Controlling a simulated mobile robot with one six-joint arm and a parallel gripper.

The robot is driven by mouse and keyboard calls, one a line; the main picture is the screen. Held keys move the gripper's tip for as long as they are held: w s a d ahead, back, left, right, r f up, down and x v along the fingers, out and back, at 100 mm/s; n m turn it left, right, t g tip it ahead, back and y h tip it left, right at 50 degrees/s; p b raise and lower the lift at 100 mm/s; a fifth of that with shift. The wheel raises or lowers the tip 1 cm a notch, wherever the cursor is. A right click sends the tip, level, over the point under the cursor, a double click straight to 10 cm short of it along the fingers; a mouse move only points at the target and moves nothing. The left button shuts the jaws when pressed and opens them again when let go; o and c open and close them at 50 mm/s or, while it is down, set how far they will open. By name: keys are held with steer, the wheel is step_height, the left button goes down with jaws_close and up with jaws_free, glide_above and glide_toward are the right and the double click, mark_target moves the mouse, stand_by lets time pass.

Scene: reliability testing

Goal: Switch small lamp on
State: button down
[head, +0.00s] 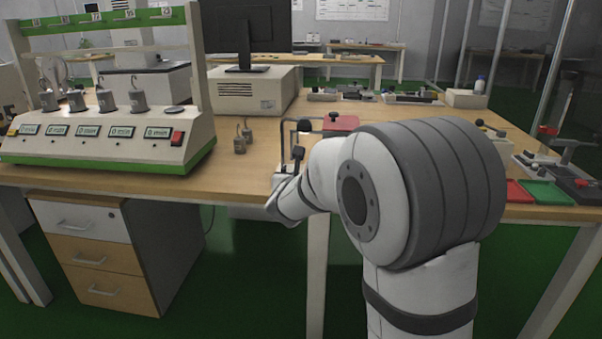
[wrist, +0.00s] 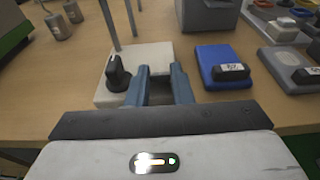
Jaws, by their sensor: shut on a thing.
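A pale box-like unit (wrist: 146,57) with a black knob (wrist: 118,73) and thin metal posts stands on the bench in the wrist view. I take it for the small lamp's base, but no bulb or shade is clear. My gripper (wrist: 160,72) points at its near side, with the knob just left of the left finger. The two blue-grey fingers are shut on a small dark part between them, mostly hidden, and I cannot tell exactly what it is. In the head view, my arm hides most of the unit; a metal arch (head: 301,122) rises behind my wrist. No glow shows.
A blue box with a black switch (wrist: 226,66) stands close right of my gripper, and a grey box (wrist: 290,68) is beyond it. Metal weights (head: 241,139) stand to the left. A large tester (head: 100,150) fills the bench's left end.

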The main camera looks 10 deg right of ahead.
steer(key=c, duration=1.6)
jaws_free()
steer(key=shift+o, duration=0.2)
steer(key=shift+s, duration=0.1)
steer(key=p+v, duration=0.2)
steer(key=v, duration=0.5)
steer(key=shift+s, duration=0.3)
steer(key=shift+a+r, duration=0.1)
steer(key=shift+a, duration=0.05)
